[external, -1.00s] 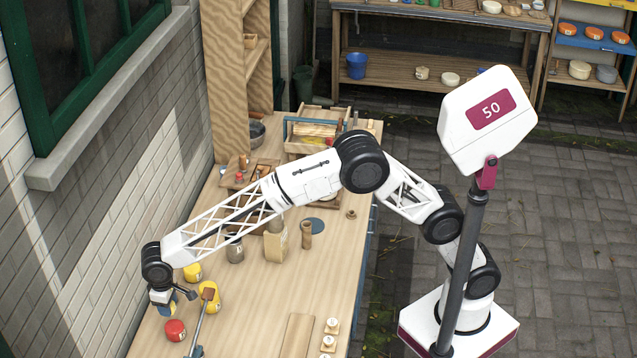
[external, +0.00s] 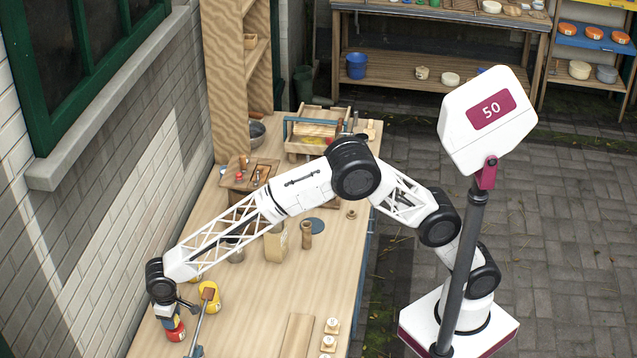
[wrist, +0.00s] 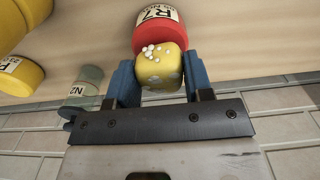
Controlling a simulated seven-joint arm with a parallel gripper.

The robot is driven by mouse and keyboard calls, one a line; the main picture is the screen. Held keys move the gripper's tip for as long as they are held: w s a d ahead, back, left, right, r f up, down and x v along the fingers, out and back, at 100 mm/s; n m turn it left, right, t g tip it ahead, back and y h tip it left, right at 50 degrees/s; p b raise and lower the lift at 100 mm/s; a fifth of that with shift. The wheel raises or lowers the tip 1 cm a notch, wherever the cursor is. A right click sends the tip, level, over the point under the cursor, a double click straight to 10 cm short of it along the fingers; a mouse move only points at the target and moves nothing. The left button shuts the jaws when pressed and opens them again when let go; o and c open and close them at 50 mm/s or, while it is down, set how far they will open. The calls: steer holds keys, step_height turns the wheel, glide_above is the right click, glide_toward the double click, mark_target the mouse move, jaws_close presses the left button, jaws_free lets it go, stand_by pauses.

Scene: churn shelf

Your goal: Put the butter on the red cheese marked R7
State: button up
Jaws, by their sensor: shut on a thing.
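The red cheese (external: 176,333) stands on the bench near the bottom left. Its label reads R7 in the wrist view (wrist: 148,38). The butter (wrist: 160,70) is a yellow rounded piece with white grains on it. My gripper (wrist: 160,80) is shut on the butter, with one blue finger on each side. In the external view my gripper (external: 170,320) is right above the red cheese. In the wrist view the butter overlaps the cheese's near edge. I cannot tell whether the butter touches the cheese.
A yellow cheese (external: 209,298) stands right of the red one, and a long-handled tool (external: 199,325) lies close by. Yellow cheeses (wrist: 18,85) and a grey-green jar (wrist: 87,85) show left in the wrist view.

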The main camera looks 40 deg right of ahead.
steer(key=shift+f, duration=0.35)
steer(key=shift+f, duration=0.1)
steer(key=o, duration=1)
step_height(320, 180, up, 12)
steer(key=shift+r, duration=0.15)
stand_by(0.8)
stand_by(0.4)
